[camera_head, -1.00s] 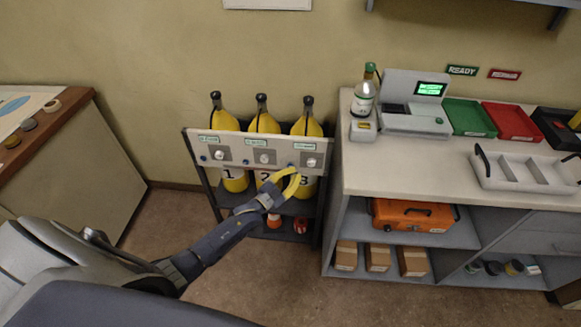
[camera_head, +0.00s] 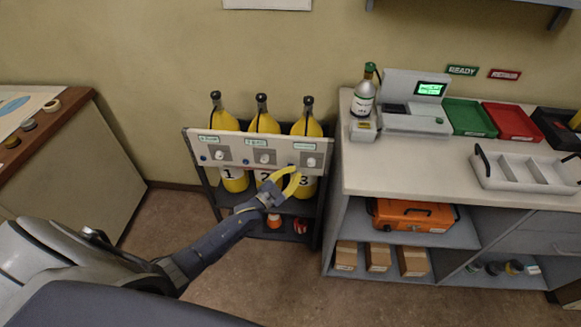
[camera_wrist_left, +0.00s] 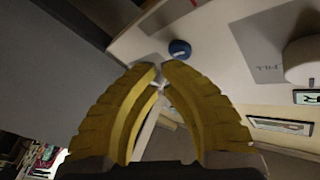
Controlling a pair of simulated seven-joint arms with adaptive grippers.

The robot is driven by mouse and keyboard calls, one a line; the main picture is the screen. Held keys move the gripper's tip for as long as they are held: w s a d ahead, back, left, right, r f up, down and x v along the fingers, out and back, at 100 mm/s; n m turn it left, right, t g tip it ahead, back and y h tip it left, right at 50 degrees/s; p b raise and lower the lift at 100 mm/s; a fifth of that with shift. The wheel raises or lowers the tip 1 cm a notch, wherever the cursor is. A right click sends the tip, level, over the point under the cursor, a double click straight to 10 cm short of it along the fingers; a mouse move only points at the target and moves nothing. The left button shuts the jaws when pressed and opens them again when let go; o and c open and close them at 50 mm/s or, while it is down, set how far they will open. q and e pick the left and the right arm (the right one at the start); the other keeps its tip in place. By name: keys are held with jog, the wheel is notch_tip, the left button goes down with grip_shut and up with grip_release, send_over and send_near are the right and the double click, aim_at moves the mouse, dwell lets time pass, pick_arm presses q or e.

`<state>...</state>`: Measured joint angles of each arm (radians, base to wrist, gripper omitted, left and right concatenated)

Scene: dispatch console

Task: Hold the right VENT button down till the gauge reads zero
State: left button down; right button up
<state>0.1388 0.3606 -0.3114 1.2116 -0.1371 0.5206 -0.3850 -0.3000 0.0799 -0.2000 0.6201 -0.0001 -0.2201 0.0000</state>
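The white panel (camera_head: 230,150) of the cylinder rack carries three grey squares with white knobs, with small blue buttons beside them. The right blue button (camera_head: 290,165) is near my left gripper (camera_head: 297,176), whose yellow fingers are curved together. In the left wrist view the blue button (camera_wrist_left: 180,49) lies just beyond the fingertips (camera_wrist_left: 161,66), which nearly meet with nothing visible between them. A small gap shows between the tips and the button, but I cannot tell the depth. A white knob (camera_wrist_left: 302,60) stands beside it on a grey square marked FILL. No gauge reading is legible.
Yellow cylinders (camera_head: 262,122) stand behind the panel. To the right is a counter (camera_head: 380,170) with a bottle (camera_head: 363,96), a scale (camera_head: 415,118), a green tray (camera_head: 468,117), a red tray (camera_head: 511,122) and a divided white tray (camera_head: 520,172). The floor in front is clear.

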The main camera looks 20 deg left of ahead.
pick_arm(q)
jog(key=shift+w+a, duration=0.2)
jog(key=shift+w, duration=0.35)
dwell(1.9)
jog(key=shift+s+d, duration=0.1)
jog(key=shift+s, duration=0.05)
jog(key=shift+s+d, duration=0.2)
jog(key=shift+s, duration=0.45)
jog(key=shift+s+d, duration=0.25)
jog(key=shift+s, duration=0.55)
jog(key=shift+s+d, duration=0.25)
jog(key=shift+s, duration=0.55)
jog(key=shift+s+d, duration=0.25)
jog(key=shift+s, duration=0.55)
